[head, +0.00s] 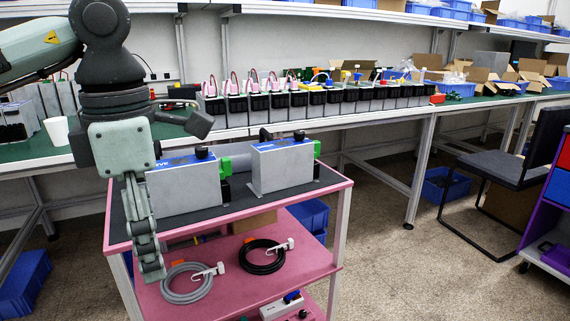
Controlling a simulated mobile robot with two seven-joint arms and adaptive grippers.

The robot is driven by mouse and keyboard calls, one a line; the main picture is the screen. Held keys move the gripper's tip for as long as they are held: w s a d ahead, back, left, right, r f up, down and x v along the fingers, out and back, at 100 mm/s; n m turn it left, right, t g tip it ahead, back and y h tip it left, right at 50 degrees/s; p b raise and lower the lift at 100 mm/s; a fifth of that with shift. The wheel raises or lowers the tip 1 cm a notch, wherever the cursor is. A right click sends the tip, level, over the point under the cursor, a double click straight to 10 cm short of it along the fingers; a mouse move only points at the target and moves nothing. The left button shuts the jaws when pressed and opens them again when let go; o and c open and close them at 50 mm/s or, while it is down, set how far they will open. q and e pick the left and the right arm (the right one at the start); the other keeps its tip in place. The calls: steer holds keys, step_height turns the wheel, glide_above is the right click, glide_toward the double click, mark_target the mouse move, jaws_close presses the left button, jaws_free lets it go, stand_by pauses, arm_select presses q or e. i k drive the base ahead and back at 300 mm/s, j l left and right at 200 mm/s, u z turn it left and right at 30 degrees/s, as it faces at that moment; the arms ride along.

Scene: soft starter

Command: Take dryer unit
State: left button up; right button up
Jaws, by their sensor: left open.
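Two grey box-shaped units with blue labels and black knobs stand upright on the pink cart's (335,186) dark top; I take these as the likely dryer units. The left unit (185,188) is partly hidden by my left gripper, and the right unit (283,166) is in clear view with a green connector at its side. My left gripper (150,262) points down at the cart's left front corner, in front of the left unit. It is open and nothing shows between its fingers. Contact with the unit or cart cannot be told. My right gripper is not in view.
The cart's lower shelf holds a grey cable coil (187,284) and a black cable coil (263,257). Behind, a long green workbench (465,101) carries a row of small devices. A dark chair (500,165) stands at right.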

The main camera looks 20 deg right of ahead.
mark_target(277, 165)
steer(key=i+l, duration=0.25)
steer(key=l, duration=0.15)
steer(key=i+l, duration=0.25)
steer(key=l, duration=0.15)
steer(key=i+l, duration=0.5)
steer(key=l, duration=0.25)
